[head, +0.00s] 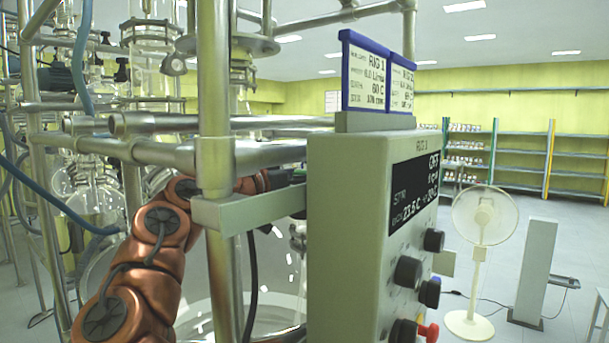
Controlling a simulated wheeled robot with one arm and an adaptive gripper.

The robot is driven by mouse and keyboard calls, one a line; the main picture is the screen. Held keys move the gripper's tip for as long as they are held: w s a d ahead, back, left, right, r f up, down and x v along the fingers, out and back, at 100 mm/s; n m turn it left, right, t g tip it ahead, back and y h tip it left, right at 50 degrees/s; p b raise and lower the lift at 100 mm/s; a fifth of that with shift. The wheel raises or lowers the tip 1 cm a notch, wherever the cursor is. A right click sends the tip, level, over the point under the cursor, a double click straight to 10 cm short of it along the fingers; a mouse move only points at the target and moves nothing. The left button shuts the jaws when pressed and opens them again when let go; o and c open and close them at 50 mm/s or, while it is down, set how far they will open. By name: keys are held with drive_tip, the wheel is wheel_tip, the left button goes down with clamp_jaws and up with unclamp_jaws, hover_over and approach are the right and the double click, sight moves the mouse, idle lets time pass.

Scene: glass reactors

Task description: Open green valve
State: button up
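My copper-coloured arm rises from the lower left and passes behind the steel post. Its end shows as a dark part, my gripper (279,178), beside the left edge of the control box. The fingers are hidden or too small to make out, so I cannot tell whether they are open or shut, or whether they touch anything. A small green patch (298,175) shows right by the arm's end, against the box edge. I cannot tell whether it is the green valve. No whole green valve handle is clearly visible.
The grey control box (345,230) blocks the view right of the arm's end. Steel frame pipes (215,90) and a bracket (260,206) stand close around the arm. Glass vessels (98,195) are at left. A white fan (484,220) and shelves (515,153) stand at right.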

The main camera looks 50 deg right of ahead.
drive_tip(key=c, duration=1.2)
drive_tip(key=shift+a+f+t+b, duration=0.1)
drive_tip(key=shift+t+b, duration=0.2)
drive_tip(key=shift+b, duration=0.1)
drive_tip(key=shift+o, duration=0.2)
drive_tip(key=shift+w+n+b, duration=0.1)
drive_tip(key=shift+n+b, duration=0.2)
drive_tip(key=shift+b, duration=0.05)
drive_tip(key=shift+n+t+b, duration=0.4)
drive_tip(key=shift+t+b, duration=0.2)
drive_tip(key=shift+t, duration=0.2)
drive_tip(key=shift+r, duration=0.2)
drive_tip(key=o, duration=1.2)
drive_tip(key=shift+c, duration=0.2)
